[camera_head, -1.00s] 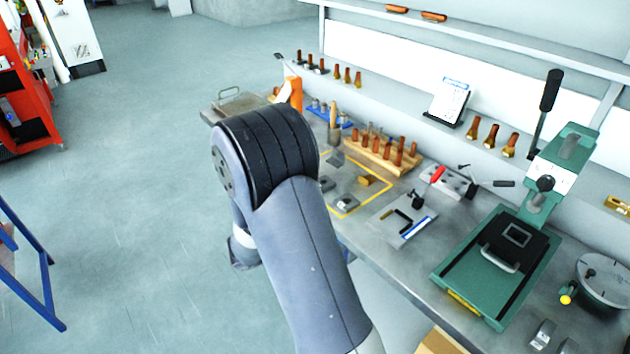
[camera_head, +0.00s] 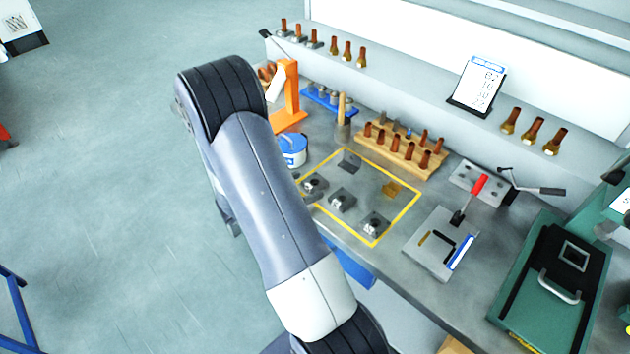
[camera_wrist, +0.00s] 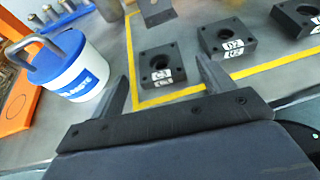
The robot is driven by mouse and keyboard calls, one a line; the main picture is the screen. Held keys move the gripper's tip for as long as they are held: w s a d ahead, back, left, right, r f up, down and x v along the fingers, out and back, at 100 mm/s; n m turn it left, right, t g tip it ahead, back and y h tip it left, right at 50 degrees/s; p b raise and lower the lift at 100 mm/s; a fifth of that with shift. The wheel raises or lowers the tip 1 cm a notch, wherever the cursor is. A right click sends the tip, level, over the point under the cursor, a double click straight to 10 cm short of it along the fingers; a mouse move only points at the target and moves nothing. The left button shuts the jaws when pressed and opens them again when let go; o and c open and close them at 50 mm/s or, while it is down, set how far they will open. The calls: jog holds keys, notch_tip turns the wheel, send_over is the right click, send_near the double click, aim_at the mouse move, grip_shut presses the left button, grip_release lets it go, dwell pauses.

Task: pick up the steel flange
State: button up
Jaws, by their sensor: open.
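Three similar dark square steel blocks with a round centre hole, flange-like, lie in a row in the yellow-outlined area; I cannot tell which one is meant. In the wrist view the nearest steel flange (camera_wrist: 162,66) bears a C1 label, a second (camera_wrist: 228,40) a D2 label, and a third (camera_wrist: 298,16) is cut by the edge. In the head view they show as the left flange (camera_head: 315,184), middle flange (camera_head: 342,200) and right flange (camera_head: 376,225). My gripper (camera_wrist: 162,84) is open and empty, the C1 flange beyond its fingers. My arm hides it in the head view.
A blue-and-white tub (camera_head: 292,150) stands left of the flanges, an orange stand (camera_head: 290,95) behind it. A grey bracket (camera_head: 349,162) and a brass piece (camera_head: 391,190) share the outlined area. A wooden rack (camera_head: 404,155) stands behind; a metal plate (camera_head: 440,243) lies right.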

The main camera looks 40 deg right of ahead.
jog(key=shift+x, duration=1)
jog(key=c, duration=1.3)
jog(key=shift+r, duration=0.1)
